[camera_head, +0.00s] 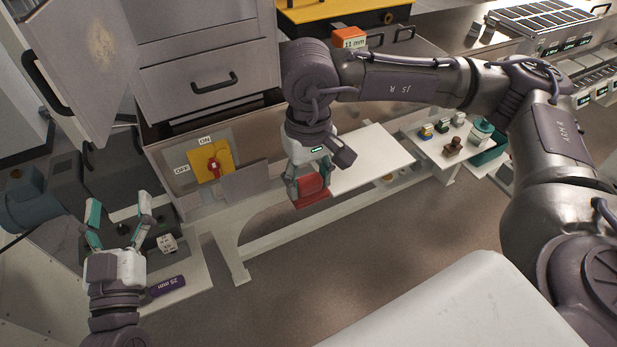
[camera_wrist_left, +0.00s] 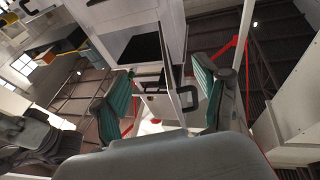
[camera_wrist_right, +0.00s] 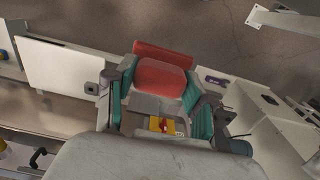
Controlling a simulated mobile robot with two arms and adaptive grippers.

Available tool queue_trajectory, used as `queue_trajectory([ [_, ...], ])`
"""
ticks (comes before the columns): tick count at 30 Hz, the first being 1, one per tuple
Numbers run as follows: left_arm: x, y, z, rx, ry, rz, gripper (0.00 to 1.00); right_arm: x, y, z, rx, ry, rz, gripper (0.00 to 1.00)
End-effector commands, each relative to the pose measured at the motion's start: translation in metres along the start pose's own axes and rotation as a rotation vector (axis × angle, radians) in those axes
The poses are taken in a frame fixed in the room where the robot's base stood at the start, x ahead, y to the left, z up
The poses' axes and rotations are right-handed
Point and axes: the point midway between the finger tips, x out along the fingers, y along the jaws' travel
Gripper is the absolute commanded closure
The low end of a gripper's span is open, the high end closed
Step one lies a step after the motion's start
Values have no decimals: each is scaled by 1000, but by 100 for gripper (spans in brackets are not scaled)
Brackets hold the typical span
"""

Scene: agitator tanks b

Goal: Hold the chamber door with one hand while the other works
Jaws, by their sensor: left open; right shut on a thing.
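A grey door (camera_head: 85,50) with a black bar handle (camera_head: 45,88) stands swung open at upper left of the head view; I cannot tell for sure that it is the chamber door. In the left wrist view a door with a black handle (camera_wrist_left: 188,97) shows beyond the fingers. My left gripper (camera_head: 120,212) is open and empty, below and apart from that door. My right gripper (camera_head: 309,186) is shut on a red block-like thing (camera_head: 311,194), held over the floor in front of the cabinet. The red thing fills the fingers in the right wrist view (camera_wrist_right: 162,78).
A yellow plate with a red switch (camera_head: 213,163), labelled ON and OFF, sits in a low panel beside a grey flap (camera_head: 250,182). A white shelf (camera_head: 372,158) and a stand with small stamp-like items (camera_head: 453,146) are at right. A purple 25 mm piece (camera_head: 166,286) lies near my left gripper.

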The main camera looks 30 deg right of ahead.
Motion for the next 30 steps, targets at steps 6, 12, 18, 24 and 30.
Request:
queue_trajectory([
  [6, -5, 0, -53, 2, 111, -2, 27, 3, 0, 0, 0, 0, 0, 75],
  [12, 1, 0, -65, 4, 133, -3, 27, -1, 0, 0, 0, 0, 0, 75],
  [18, 27, 0, -70, 1, 133, -3, 27, -10, 0, 0, 0, 0, 0, 75],
  [24, 56, -1, -73, 3, 132, -3, 27, -17, 0, 0, 0, 0, 0, 75],
  [30, 80, -1, -75, 3, 131, -3, 27, -28, 0, 0, 0, 0, 0, 75],
])
